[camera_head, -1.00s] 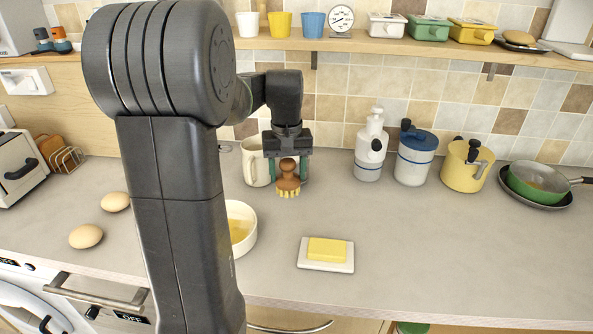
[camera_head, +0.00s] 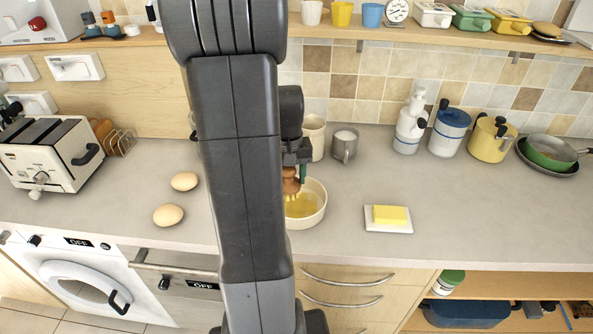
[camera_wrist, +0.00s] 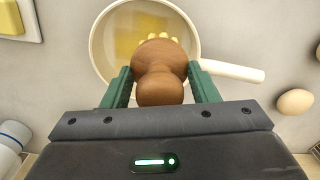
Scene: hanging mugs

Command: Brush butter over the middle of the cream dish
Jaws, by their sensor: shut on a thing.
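The cream dish (camera_head: 318,212) stands on the counter right of my arm, with a yellow patch on its floor. The wrist view shows its round rim (camera_wrist: 93,45) and pale handle (camera_wrist: 235,71). My gripper (camera_head: 292,168) is shut on a brown brush (camera_head: 291,186). In the wrist view the green fingers of my gripper (camera_wrist: 160,88) flank the brush's rounded knob (camera_wrist: 160,88). The pale bristles (camera_wrist: 158,37) point down over the dish's inside, near the yellow patch (camera_wrist: 128,35). I cannot tell whether they touch it. My arm hides the dish's left part in the head view.
A butter block (camera_head: 390,215) lies on a white plate (camera_head: 388,229) to the right. A cream mug (camera_head: 314,137) and a grey metal mug (camera_head: 345,144) stand behind the dish. Two eggs (camera_head: 184,181) (camera_head: 168,215) lie left of my arm. The right counter front is clear.

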